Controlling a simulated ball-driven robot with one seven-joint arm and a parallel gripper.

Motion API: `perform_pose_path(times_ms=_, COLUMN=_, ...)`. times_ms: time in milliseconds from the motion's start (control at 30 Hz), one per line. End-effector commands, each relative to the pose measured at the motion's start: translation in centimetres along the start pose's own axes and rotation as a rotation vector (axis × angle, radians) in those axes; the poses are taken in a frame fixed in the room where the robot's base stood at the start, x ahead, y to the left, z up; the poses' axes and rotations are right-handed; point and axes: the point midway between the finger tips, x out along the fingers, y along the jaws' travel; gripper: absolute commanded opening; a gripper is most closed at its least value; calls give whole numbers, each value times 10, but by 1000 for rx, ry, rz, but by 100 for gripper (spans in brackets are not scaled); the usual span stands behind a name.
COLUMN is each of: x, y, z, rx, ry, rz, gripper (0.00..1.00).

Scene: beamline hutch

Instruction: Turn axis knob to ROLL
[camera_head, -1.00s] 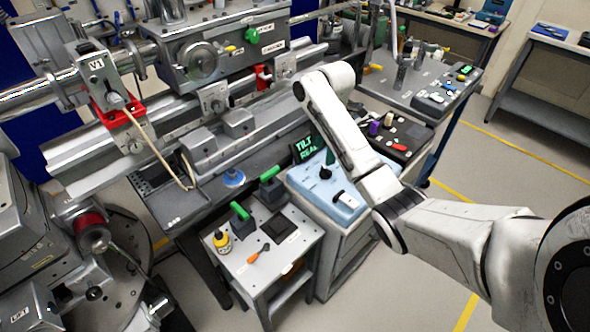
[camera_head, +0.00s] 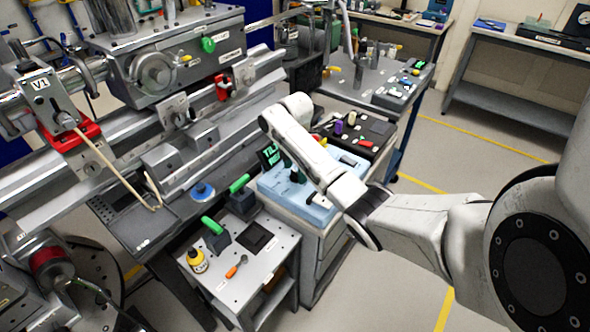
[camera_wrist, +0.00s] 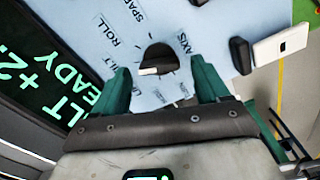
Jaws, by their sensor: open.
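The axis knob (camera_wrist: 158,56) is black with a white pointer mark and sits on a light blue panel (camera_wrist: 225,30) in the wrist view. Its mark faces left and slightly down in the picture. The ROLL label (camera_wrist: 115,42) is up and left of the knob; SPARE and AXIS labels also show, and another label is partly hidden by a finger. My gripper (camera_wrist: 160,68) is open, its green fingers on either side of the knob; contact cannot be told. The display (camera_wrist: 45,85) reads partly "LT +2" and "READY". In the head view my arm covers part of the panel (camera_head: 270,191).
A white switch plate (camera_wrist: 283,45) and a black piece lie right of the knob. In the head view, a low cart (camera_head: 215,290) with green-handled items, a yellow bottle (camera_head: 197,261) and an orange-handled tool stands left of the panel. Open floor lies to the right.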

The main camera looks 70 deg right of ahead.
Motion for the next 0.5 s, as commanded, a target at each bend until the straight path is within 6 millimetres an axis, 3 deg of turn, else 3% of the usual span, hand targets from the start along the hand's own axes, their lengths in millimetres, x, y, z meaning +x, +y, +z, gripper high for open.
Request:
perform_pose_path(times_ms=367, x=7, y=0, z=0, rx=-1, ry=0, rz=0, gripper=74)
perform_pose_path(times_ms=500, x=6, y=0, z=0, rx=0, ry=0, rz=0, gripper=62)
